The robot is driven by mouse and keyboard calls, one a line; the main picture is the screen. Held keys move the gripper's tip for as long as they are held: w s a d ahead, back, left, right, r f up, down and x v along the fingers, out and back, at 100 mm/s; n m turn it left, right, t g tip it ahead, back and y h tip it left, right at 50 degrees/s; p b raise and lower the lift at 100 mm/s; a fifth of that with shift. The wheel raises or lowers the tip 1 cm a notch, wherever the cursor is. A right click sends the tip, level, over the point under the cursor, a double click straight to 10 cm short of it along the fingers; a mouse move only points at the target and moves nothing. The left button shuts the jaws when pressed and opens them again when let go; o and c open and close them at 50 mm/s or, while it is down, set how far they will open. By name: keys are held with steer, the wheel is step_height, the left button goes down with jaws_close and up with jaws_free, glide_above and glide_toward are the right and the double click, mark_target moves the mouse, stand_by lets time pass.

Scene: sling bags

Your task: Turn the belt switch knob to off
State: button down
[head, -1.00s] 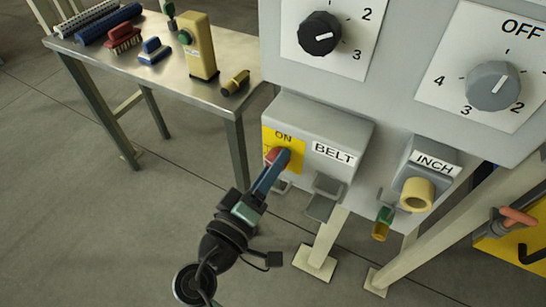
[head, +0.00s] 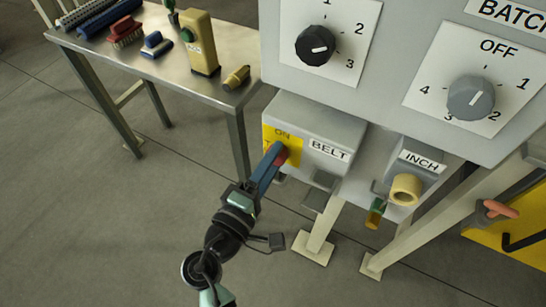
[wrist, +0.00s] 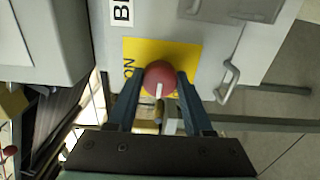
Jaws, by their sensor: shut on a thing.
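The belt switch is a red knob (wrist: 160,79) with a white pointer line, on a yellow plate (head: 270,136) marked ON. The plate is on the grey box labelled BELT (head: 328,149). My gripper (head: 275,153) is at the knob, its blue-grey fingers on either side of it. In the wrist view, my gripper (wrist: 160,88) is shut on the red knob, one finger left and one right. The white line runs nearly along the fingers, pointing down in that view. In the head view the fingers hide most of the knob and part of the plate.
A black dial (head: 315,46) and a grey dial (head: 471,97) are on the panel above. A box labelled INCH (head: 417,162) with a yellow button (head: 405,190) is to the right. A metal table (head: 150,76) with brushes and bottles stands at the left.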

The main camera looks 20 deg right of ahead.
steer(key=shift+c, duration=1.5)
jaws_free()
steer(key=v, duration=1.3)
